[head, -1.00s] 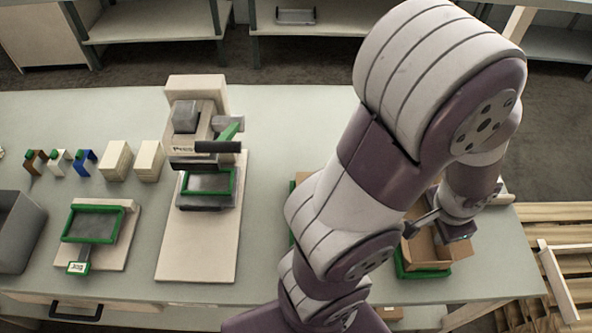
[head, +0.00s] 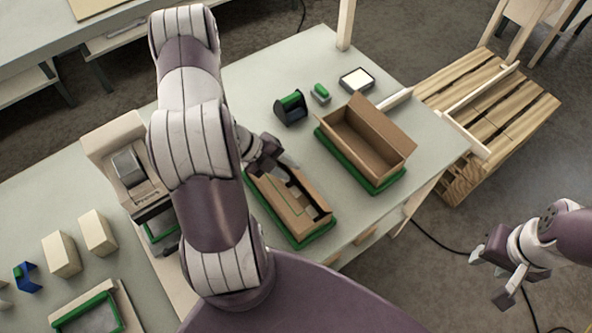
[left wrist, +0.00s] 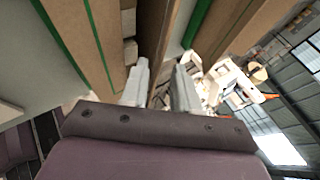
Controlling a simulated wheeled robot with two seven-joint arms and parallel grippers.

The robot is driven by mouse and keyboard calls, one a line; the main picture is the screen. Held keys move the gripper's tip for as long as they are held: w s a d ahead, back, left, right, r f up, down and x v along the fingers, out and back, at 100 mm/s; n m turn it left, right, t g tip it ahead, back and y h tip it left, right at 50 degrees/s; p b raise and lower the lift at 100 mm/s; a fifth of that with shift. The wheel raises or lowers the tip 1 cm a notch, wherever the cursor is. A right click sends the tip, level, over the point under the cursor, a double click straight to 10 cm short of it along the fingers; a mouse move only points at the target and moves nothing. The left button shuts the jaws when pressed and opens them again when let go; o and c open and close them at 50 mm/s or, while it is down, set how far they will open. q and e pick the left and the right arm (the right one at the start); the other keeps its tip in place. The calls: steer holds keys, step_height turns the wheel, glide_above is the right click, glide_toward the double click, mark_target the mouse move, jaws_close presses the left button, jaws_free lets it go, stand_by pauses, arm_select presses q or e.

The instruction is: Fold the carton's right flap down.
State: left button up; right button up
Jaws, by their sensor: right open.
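Two brown cartons sit in green-edged trays on the table in the head view. The left carton (head: 299,222) is long, with panels partly across its top and a gap at its near end. The right carton (head: 362,143) is open on top, with its far-side panel standing up. My left gripper (head: 281,162) is at the far end of the left carton. In the left wrist view its two fingers (left wrist: 161,88) are apart, with a brown cardboard panel (left wrist: 154,35) running down between them; contact is unclear. My right gripper (head: 497,274) is open and empty, off the table at the right.
A black-and-green dispenser (head: 291,107), a small green item (head: 320,93) and a white-topped box (head: 357,79) stand behind the cartons. A beige machine (head: 118,155) stands left of my left arm. A wooden pallet (head: 487,105) lies beyond the table's right end.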

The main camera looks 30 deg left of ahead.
mark_target(295, 173)
arm_select(q)
steer(key=x, duration=0.3)
steer(key=shift+s+f, duration=0.1)
steer(key=shift+f, duration=0.15)
steer(key=shift+w+d+f, duration=0.1)
steer(key=shift+w+d, duration=0.15)
steer(key=shift+d, duration=0.1)
steer(key=shift+s+a, duration=0.15)
jaws_close()
steer(key=f+t+b, duration=0.1)
steer(key=b, duration=0.2)
steer(key=shift+s+a+f+t+h+b, duration=0.1)
steer(key=shift+s+f+t+h+b, duration=0.1)
steer(key=shift+t+h+b, duration=0.4)
steer(key=shift+b, duration=0.05)
steer(key=shift+s+r+m, duration=0.15)
steer(key=shift+r+m, duration=0.15)
steer(key=shift+r, duration=0.1)
jaws_free()
steer(key=shift+r, duration=0.1)
